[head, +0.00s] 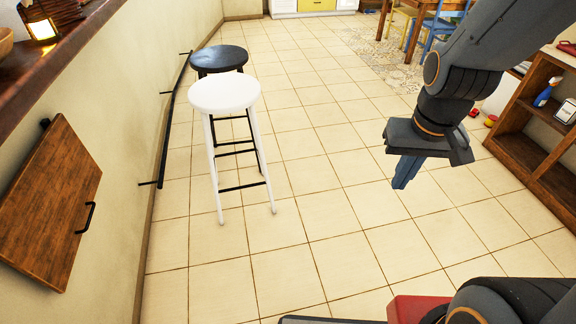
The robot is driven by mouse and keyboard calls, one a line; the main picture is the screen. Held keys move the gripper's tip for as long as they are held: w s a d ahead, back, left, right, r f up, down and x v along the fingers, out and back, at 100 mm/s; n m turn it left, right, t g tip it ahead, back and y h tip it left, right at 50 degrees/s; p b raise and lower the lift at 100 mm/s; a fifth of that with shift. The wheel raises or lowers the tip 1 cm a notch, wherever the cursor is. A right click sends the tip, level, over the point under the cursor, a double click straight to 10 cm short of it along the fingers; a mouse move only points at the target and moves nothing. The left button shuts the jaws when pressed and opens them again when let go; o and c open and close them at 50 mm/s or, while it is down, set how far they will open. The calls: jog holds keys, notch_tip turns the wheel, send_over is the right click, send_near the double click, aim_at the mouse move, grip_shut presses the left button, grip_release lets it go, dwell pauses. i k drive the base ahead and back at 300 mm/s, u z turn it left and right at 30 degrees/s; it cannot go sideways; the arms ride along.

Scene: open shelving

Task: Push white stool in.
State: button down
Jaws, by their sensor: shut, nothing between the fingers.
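The white stool (224,96) stands upright on the tiled floor, left of the middle in the head view. It has a round white seat, white legs and dark crossbars. A black stool (219,59) stands just behind it, its lower part mostly hidden by the white one. My gripper (401,184) hangs at the right, pointing down, with its blue fingers together and nothing held. It is well to the right of the white stool and does not touch it.
A dark foot rail (173,120) runs along the left wall below a wooden counter (62,58). A wooden panel with a black handle (50,205) is on that wall. Open wooden shelving (530,155) stands at the right. The floor between the stool and my gripper is clear.

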aim_at(221, 92)
jog(key=z, duration=0.6)
jog(key=i, duration=1.9)
jog(key=u, duration=1)
jog(key=i, duration=0.9)
jog(key=u, duration=0.95)
